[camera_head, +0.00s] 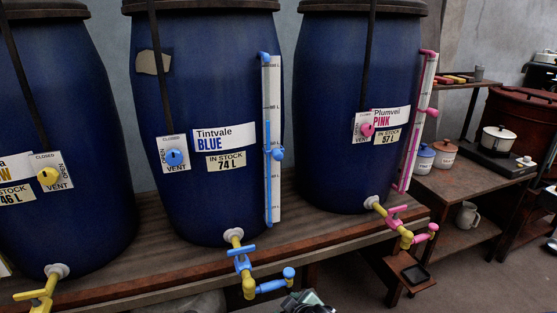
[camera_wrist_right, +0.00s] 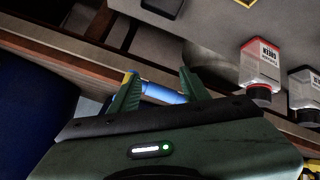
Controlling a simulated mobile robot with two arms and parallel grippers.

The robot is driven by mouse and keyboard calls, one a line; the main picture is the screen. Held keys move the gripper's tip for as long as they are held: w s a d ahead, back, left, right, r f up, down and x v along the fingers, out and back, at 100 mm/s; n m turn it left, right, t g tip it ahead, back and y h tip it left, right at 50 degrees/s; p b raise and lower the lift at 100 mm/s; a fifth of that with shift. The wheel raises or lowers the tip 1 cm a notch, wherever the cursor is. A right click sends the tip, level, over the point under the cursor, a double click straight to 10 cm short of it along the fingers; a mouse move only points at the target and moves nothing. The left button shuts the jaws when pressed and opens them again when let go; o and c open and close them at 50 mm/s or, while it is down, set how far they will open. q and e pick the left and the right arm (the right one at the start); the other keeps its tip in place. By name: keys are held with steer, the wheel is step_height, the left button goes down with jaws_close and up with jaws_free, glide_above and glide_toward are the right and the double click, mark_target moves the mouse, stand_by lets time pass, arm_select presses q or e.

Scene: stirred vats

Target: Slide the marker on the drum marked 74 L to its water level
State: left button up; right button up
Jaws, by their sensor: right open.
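The drum marked 74 L (camera_head: 205,90) is the middle blue drum, labelled Tintvale BLUE. A pale scale strip (camera_head: 275,100) with a thin sight tube runs up its right side. The blue water column (camera_head: 267,180) in the tube tops out at about (camera_head: 267,121). The round blue marker (camera_head: 278,154) sits on the strip below that top. My right gripper (camera_wrist_right: 157,76) is open in the wrist view, with a blue and yellow tap part showing beyond and between its fingers. Its dark green body (camera_head: 306,302) shows at the bottom of the head view, well below the marker. My left gripper is out of view.
The drum's yellow tap with blue handles (camera_head: 243,262) juts out below the strip. Another drum (camera_head: 345,90) with a pink gauge stands right, and one (camera_head: 75,100) left, all on a wooden bench (camera_head: 170,262). Bottles (camera_wrist_right: 260,72) show in the wrist view.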

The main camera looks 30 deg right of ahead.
steer(key=w+d+r+n+t+h, duration=0.1)
steer(key=w+d+r+t, duration=0.15)
steer(key=w+r, duration=0.4)
steer(key=w+d+r+t, duration=0.2)
steer(key=w+d+r, duration=0.1)
steer(key=r, duration=0.6)
steer(key=n+t+h, duration=0.1)
steer(key=n+t, duration=0.1)
steer(key=t, duration=0.2)
glide_toward(279, 157)
steer(key=a+x, duration=0.1)
steer(key=x, duration=0.5)
steer(key=d+x, duration=0.1)
steer(key=x, duration=0.3)
steer(key=shift+p, duration=0.3)
steer(key=shift+w+d, duration=0.1)
steer(key=shift+w, duration=0.35)
jaws_close()
